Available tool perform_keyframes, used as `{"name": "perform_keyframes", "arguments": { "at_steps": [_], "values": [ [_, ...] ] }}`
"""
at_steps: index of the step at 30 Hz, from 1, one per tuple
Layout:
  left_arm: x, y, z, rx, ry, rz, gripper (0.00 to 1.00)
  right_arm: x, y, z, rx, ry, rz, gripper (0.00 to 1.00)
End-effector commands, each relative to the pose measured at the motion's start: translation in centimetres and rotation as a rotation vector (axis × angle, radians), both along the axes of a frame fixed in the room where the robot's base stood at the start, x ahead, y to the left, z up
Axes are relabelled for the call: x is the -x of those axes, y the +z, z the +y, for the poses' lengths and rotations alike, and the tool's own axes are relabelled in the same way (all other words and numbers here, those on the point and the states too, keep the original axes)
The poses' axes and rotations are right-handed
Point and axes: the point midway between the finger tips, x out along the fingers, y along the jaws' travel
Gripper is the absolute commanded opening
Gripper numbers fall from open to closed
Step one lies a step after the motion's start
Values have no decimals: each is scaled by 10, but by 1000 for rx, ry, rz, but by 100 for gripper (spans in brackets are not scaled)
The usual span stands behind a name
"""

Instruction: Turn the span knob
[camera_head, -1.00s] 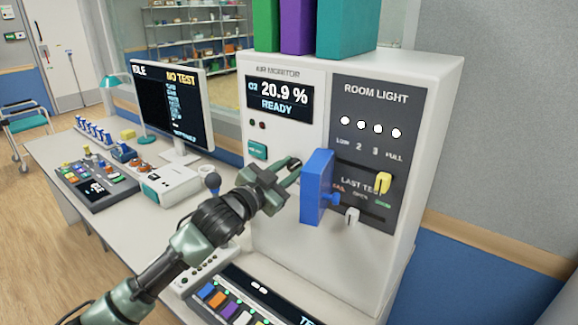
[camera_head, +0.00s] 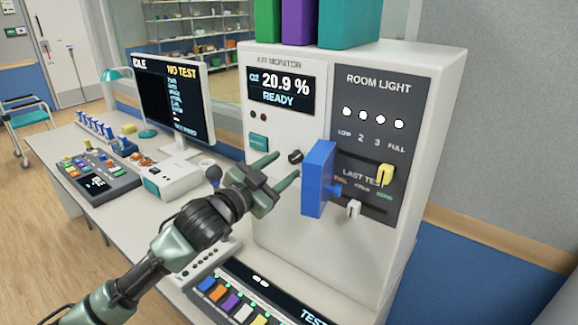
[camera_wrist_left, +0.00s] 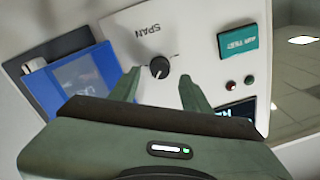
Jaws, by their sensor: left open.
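The span knob (camera_head: 295,157) is a small dark round knob on the white front of the air monitor (camera_head: 283,220). In the left wrist view the knob (camera_wrist_left: 159,68) sits by the upside-down label SPAN, with a pale pointer mark on its face. My left gripper (camera_head: 283,168) is open and empty in front of the panel. In the left wrist view its two fingers (camera_wrist_left: 160,88) stand on either side of the knob's line, with the knob just beyond the tips. I see no contact with the knob. My right gripper is not in view.
A blue block-like part (camera_head: 318,180) juts from the panel just right of the knob. A teal button (camera_head: 257,142) is to the left. Yellow (camera_head: 385,175) and white (camera_head: 353,209) sliders are on the dark room light panel. A keyed console (camera_head: 240,300) lies below.

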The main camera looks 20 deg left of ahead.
Motion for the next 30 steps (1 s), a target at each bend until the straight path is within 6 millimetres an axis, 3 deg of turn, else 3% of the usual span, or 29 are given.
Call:
{"name": "perform_keyframes", "arguments": {
  "at_steps": [3,9,24,26,29,30],
  "values": [
    [20,-4,6,-2,-1,1,47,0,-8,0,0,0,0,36],
    [37,-2,12,-1,0,1,47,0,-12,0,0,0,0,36],
    [39,-3,11,1,1,6,47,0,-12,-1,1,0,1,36],
    [41,-13,9,5,6,29,47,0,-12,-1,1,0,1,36],
    [53,-52,3,17,29,120,47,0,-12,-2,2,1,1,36],
    [61,-74,0,26,45,174,47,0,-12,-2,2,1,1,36]
  ]
}}
